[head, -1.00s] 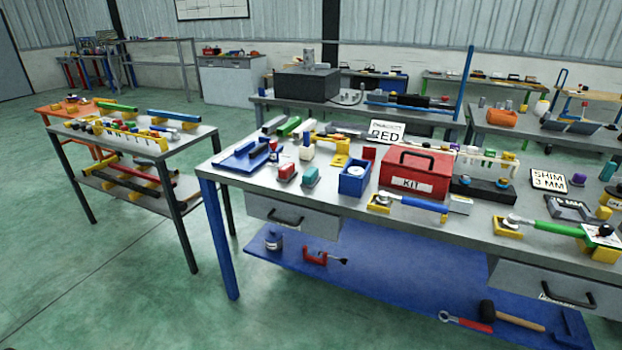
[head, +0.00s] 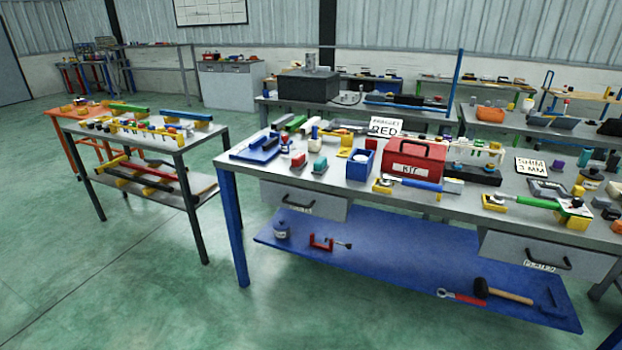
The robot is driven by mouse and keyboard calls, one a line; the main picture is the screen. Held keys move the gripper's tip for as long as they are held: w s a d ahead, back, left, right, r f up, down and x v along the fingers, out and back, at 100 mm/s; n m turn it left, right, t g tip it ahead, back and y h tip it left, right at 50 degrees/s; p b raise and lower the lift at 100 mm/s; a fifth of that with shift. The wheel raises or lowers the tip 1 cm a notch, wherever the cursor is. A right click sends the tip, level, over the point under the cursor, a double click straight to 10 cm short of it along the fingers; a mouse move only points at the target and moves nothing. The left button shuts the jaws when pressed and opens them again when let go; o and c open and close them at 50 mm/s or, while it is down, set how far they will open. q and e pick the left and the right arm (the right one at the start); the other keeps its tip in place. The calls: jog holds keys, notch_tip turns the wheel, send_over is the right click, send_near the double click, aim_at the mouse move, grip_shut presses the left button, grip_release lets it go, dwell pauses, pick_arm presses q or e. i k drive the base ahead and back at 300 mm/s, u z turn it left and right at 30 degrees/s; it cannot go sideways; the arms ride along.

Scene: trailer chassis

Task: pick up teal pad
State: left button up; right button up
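A small teal pad (head: 320,164) sits on the grey workbench (head: 285,177) near its front left edge. It stands just right of a similar red pad (head: 298,160) and left of an open blue box (head: 360,165). Nothing covers the teal pad from this view. Neither of my grippers is in the head view, so their state does not show.
A red KIT box (head: 414,165) stands right of the blue box. A blue tray (head: 255,152) lies at the bench's left end. A blue lower shelf (head: 400,262) holds tools. A side table (head: 150,145) stands left, with clear green floor in front.

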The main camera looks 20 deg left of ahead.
aim_at(321, 165)
jog(key=k, duration=0.75)
jog(key=u, duration=0.7)
jog(key=i, duration=1.6)
jog(key=z, duration=0.75)
jog(key=i, duration=0.55)
jog(key=z, duration=0.6)
